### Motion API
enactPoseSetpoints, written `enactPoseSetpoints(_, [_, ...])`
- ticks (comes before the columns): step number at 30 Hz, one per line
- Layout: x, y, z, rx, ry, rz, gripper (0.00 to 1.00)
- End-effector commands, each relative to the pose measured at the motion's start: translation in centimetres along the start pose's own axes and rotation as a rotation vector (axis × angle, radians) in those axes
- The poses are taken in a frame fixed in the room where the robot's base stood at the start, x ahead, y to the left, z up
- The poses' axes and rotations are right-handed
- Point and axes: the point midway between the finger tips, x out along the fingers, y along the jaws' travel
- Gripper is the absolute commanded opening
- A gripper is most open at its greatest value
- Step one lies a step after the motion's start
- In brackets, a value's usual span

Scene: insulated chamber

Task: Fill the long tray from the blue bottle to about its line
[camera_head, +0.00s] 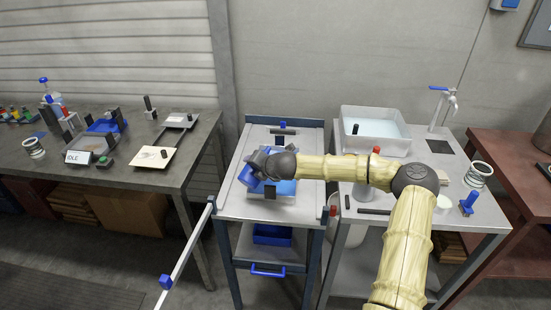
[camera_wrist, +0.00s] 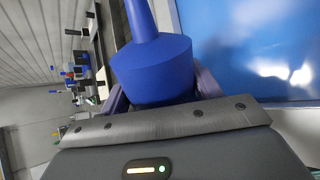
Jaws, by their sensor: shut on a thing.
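My gripper (camera_head: 262,163) is over the blue-framed cart in the middle, shut on the blue bottle (camera_head: 248,178). The bottle looks tilted in the head view. In the wrist view the bottle (camera_wrist: 152,70) sits between the fingers, its narrow neck running out of the top of the picture. A tray with a blue surface (camera_head: 286,188) lies on the cart beside and below my gripper, partly hidden by it. I cannot make out a fill line or a pouring stream.
A white basin (camera_head: 385,112) of pale liquid and a tap (camera_head: 443,102) are on the right table. A striped jar (camera_head: 478,174) stands near its right side. The left bench (camera_head: 193,150) carries an IDLE sign (camera_head: 78,157), a spray bottle and small fixtures. A pale rail (camera_head: 188,250) slants before the cart.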

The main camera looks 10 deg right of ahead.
Motion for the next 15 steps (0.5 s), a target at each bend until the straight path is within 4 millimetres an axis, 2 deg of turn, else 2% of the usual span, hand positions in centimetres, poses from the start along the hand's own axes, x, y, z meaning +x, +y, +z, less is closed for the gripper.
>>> enactPoseSetpoints(15, [0.0, 0.0, -0.06, 0.023, 0.02, 0.001, 0.29])
